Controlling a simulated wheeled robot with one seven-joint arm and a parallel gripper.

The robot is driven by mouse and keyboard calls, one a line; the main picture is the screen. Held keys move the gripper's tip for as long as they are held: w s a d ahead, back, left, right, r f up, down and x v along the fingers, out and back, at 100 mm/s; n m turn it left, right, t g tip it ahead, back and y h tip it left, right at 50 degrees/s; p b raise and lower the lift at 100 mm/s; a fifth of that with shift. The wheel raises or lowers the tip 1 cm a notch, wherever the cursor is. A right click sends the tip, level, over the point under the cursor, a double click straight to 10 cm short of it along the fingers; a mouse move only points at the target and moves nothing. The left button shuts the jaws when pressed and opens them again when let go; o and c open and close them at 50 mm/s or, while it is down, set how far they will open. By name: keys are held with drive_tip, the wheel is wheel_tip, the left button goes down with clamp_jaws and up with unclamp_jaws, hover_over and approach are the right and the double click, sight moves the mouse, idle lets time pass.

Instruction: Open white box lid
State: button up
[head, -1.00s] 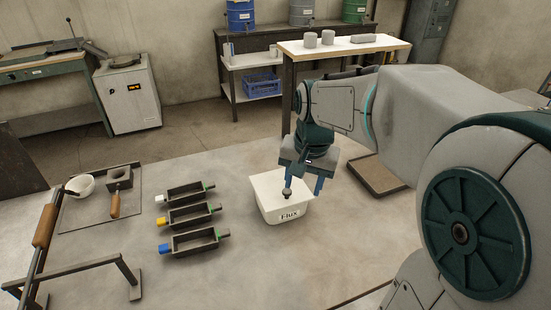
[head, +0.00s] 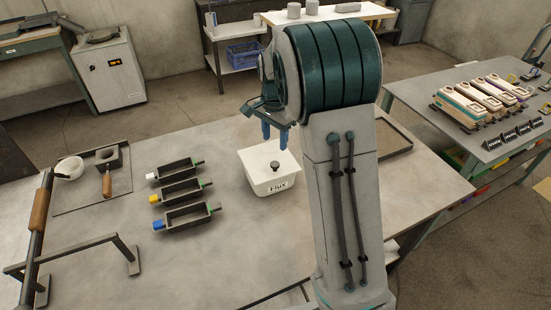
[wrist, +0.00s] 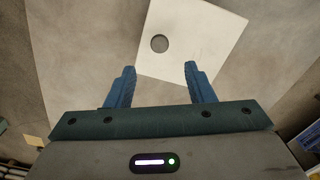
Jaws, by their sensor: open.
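The white box (head: 271,184) labelled "Flux" stands on the table near its middle. Its white lid (head: 262,164) is on it, with a dark round knob (head: 275,165) on top. In the wrist view the lid (wrist: 205,42) is seen from above, with the knob (wrist: 160,43) left of its middle. My gripper (head: 275,138) is open and empty, above the far side of the box and apart from the knob. In the wrist view its two blue fingers (wrist: 160,72) point toward the lid, and the knob lies beyond their tips.
Three dark moulds (head: 180,190) with coloured handles lie left of the box. A mat (head: 115,185) with a white bowl (head: 69,168) and a wooden-handled ladle (head: 107,183) is farther left. A dark metal frame (head: 85,258) stands at the front left. A shallow tray (head: 393,138) lies right of my arm.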

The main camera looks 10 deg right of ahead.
sight(275, 163)
wheel_tip(275, 163, down, 9)
drive_tip(key=shift+f+p, duration=0.1)
drive_tip(key=shift+p, duration=0.35)
clamp_jaws()
